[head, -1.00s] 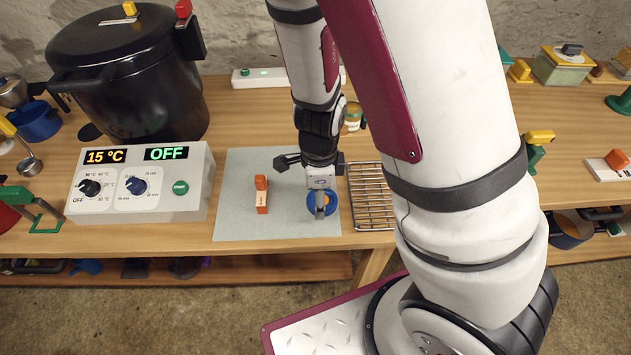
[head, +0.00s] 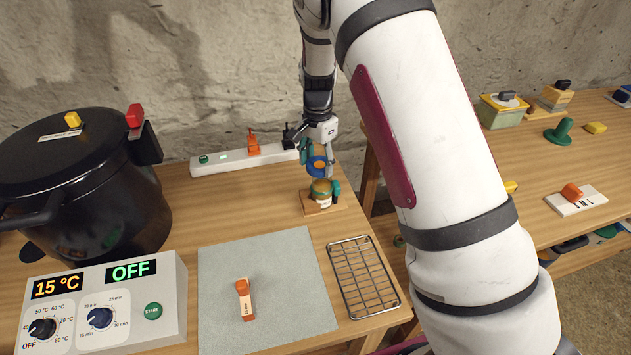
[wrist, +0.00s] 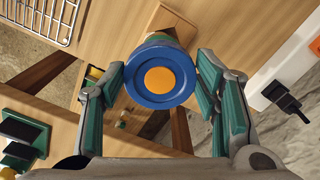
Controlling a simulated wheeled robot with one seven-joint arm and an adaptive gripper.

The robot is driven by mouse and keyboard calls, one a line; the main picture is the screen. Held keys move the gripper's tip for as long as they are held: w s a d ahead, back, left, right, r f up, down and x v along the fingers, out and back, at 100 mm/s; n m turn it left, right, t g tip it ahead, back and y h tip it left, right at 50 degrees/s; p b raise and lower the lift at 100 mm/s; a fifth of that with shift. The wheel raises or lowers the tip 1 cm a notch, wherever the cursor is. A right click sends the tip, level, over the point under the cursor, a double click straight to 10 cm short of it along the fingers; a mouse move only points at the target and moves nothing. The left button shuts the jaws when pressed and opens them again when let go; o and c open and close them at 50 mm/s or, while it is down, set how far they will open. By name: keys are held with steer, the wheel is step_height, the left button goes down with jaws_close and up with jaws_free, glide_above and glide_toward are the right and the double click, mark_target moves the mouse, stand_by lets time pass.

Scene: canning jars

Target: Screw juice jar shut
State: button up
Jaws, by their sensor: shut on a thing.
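A blue lid with an orange centre (head: 319,163) is in my gripper (head: 317,158), tilted and held just above the jar. In the wrist view the lid (wrist: 160,78) sits between the two green-padded fingers of my gripper (wrist: 161,72), which are shut on its rim. A small jar with orange content and a pale label (head: 322,190) stands upright in a wooden holder (head: 311,208) with a green part at its side. The lid hides most of the jar in the wrist view. I cannot tell whether lid and jar touch.
A white power strip (head: 225,162) lies just behind the jar. A wire rack (head: 364,277) and a grey mat (head: 272,255) with an orange-ended tool (head: 244,298) are in front. A black pot (head: 80,200) and control box (head: 105,305) stand left. Another table (head: 535,190) is right.

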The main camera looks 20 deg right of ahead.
steer(key=shift+w+d+r, duration=0.15)
steer(key=shift+w+d, duration=0.2)
steer(key=shift+d, duration=0.1)
steer(key=shift+f+b, duration=0.45)
steer(key=shift+f, duration=1.7)
steer(key=shift+f+b, duration=0.45)
steer(key=shift+f, duration=0.45)
stand_by(0.8)
steer(key=shift+o, duration=0.7)
steer(key=c, duration=0.6)
steer(key=m, duration=0.4)
steer(key=shift+w+m, duration=0.2)
steer(key=shift+m, duration=0.1)
